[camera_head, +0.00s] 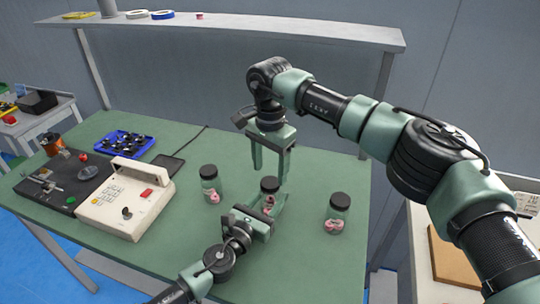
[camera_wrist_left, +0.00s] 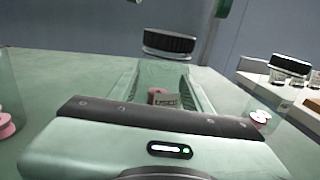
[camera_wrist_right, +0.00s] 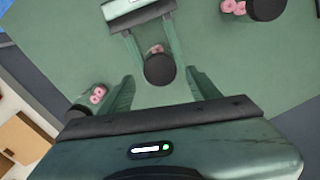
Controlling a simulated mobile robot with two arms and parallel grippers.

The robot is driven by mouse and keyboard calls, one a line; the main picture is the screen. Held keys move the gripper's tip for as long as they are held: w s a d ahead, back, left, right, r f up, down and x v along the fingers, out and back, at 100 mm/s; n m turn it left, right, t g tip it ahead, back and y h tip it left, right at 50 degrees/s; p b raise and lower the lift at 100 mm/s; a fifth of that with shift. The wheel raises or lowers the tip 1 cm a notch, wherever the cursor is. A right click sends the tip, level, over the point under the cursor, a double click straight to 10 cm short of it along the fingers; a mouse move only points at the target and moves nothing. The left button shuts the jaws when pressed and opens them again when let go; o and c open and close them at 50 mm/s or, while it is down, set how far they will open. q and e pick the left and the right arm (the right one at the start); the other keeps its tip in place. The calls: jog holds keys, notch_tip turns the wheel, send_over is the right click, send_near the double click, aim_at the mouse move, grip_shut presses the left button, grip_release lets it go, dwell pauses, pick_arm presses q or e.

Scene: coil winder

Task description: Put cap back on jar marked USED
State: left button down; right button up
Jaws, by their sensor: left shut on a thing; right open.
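The middle jar (camera_head: 267,204) is clear, with pink coils inside and a black cap (camera_head: 269,184) at its mouth. My left gripper (camera_wrist_left: 160,78) is shut around its body, and a small pale label (camera_wrist_left: 165,101) shows there, too small to read. In the left wrist view the cap (camera_wrist_left: 169,43) looks slightly tilted; I cannot tell whether it is fully seated. My right gripper (camera_head: 269,175) is open and points down above this cap. In the right wrist view the cap (camera_wrist_right: 160,69) lies between its fingertips, and the fingers look apart from it.
Two similar capped jars stand on the green table, one to the left (camera_head: 211,185) and one to the right (camera_head: 337,213). A cream winder (camera_head: 125,200), a blue tray (camera_head: 125,145) and a dark board are further left. A shelf (camera_head: 230,32) runs behind.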

aim_at(270, 182)
jog(key=shift+f, duration=1.7)
grip_shut()
jog(key=m, duration=1.3)
jog(key=shift+m, duration=0.3)
jog(key=m, duration=1.2)
jog(key=shift+w, duration=0.1)
jog(key=shift+o, duration=0.4)
grip_release()
